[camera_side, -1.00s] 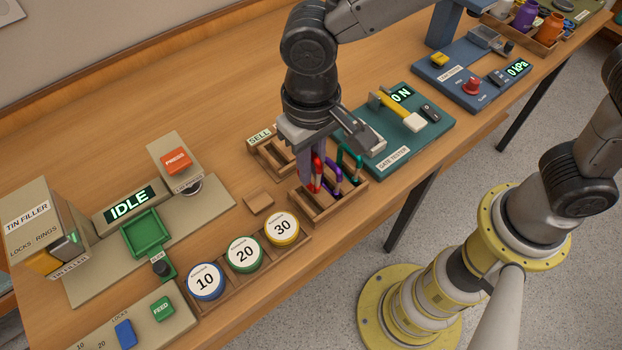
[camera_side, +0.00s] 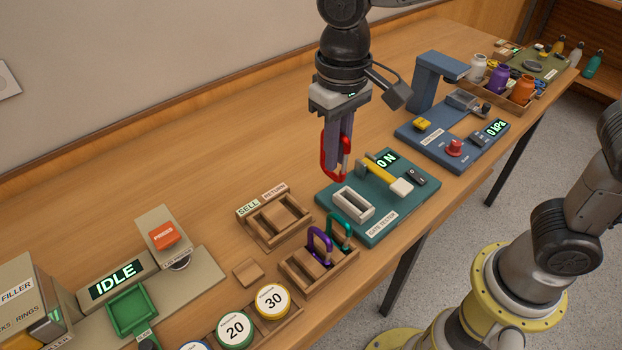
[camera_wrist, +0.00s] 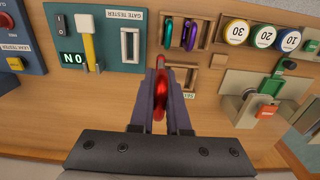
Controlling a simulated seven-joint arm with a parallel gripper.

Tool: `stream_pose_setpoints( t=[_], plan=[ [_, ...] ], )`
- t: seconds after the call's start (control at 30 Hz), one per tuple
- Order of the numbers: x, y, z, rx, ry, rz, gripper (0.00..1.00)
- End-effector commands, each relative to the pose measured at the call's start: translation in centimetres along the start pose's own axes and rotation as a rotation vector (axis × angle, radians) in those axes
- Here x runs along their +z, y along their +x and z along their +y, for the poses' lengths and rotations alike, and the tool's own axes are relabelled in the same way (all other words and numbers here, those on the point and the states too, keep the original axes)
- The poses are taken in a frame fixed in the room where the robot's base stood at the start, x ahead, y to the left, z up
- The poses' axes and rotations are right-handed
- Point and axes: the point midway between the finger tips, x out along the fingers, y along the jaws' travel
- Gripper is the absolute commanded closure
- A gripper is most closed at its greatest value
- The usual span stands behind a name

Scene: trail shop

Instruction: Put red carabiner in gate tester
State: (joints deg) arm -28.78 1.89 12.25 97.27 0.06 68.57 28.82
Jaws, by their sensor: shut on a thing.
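The red carabiner (camera_side: 324,158) is upright between the fingers of my gripper (camera_side: 337,168), which is shut on it. It hangs in the air above the back left of the gate tester. The carabiner also shows in the wrist view (camera_wrist: 160,92), between the two fingers (camera_wrist: 160,110). The gate tester (camera_side: 414,212) is a teal base with an empty white slotted holder (camera_side: 353,204), a yellow lever with a pale end (camera_side: 388,174) and a display reading 0 N. In the wrist view the holder (camera_wrist: 129,43) lies beyond the fingertips, left of the carabiner.
A wooden rack (camera_side: 312,284) holds a purple carabiner (camera_side: 320,242) and a green carabiner (camera_side: 340,228). A sell/return tray (camera_side: 262,238) stands behind it. The blue leak tester (camera_side: 480,140) is right of the gate tester. Bare table lies behind.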

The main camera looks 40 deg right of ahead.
Motion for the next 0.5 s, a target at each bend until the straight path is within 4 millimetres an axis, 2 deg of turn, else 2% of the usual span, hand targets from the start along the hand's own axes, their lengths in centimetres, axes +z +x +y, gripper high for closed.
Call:
stream_pose_setpoints(
  t=[0.03, 0.1, 0.3, 0.5],
  plan=[
    [-0.3, 0.0, 1.7, -0.001, 0.010, 0.001, 1.00],
    [-0.5, 0.0, 3.5, -0.001, 0.008, 0.002, 1.00],
    [-0.5, 0.1, 7.4, -0.001, 0.005, 0.001, 1.00],
    [-0.4, 3.7, 7.1, 0.000, -0.002, -0.003, 1.00]
  ],
)
